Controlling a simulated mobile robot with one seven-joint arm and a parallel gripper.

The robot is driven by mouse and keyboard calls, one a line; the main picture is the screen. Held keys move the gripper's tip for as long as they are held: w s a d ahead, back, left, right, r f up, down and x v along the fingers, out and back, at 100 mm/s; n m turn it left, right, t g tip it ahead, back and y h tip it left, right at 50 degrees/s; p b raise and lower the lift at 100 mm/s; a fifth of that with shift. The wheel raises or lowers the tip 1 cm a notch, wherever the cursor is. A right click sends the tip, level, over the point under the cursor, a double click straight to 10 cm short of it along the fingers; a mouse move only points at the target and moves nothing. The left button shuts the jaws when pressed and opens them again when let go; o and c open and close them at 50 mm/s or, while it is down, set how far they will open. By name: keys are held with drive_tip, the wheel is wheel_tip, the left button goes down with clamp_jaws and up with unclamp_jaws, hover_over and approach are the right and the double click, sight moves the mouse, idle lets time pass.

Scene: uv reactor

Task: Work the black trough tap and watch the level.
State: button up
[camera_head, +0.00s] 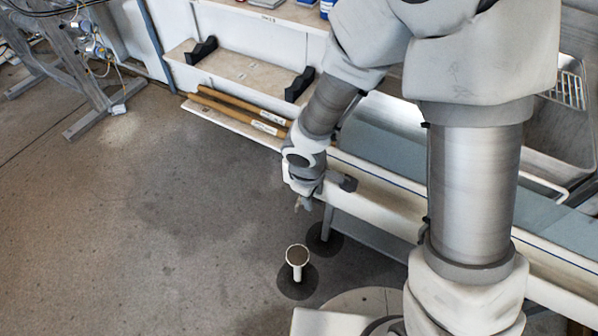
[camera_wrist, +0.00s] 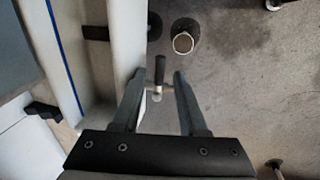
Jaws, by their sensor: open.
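The black tap handle (camera_wrist: 159,68) shows in the wrist view, on a small metal body that sticks out from the trough's white side. My gripper (camera_wrist: 158,76) is open, with one finger on each side of the tap; I cannot tell whether either finger touches it. In the head view my gripper (camera_head: 304,202) hangs beside the trough's outer edge, and I cannot make out the tap there. The long white trough (camera_head: 385,200) has a flat blue-grey surface inside it. I cannot read a level from these views.
An upright white pipe with a round cup-like top (camera_head: 297,257) stands on the floor below my gripper; it also shows in the wrist view (camera_wrist: 183,43). Wooden handles (camera_head: 240,108) lie along the shelf edge. The concrete floor (camera_head: 150,220) at left is clear.

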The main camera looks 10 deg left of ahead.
drive_tip(key=a+r+m+g+p, duration=0.1)
drive_tip(key=a+r+m+p, duration=0.2)
drive_tip(key=r+m+p, duration=0.3)
drive_tip(key=s+a+r+m+g+h+p, duration=0.1)
drive_tip(key=a+r+m+p, duration=0.3)
drive_tip(key=r+m, duration=0.6)
drive_tip(key=r+p, duration=0.1)
drive_tip(key=p, duration=0.1)
drive_tip(key=shift+a+g+p, duration=0.25)
drive_tip(key=shift+g+p, duration=0.05)
idle(0.3)
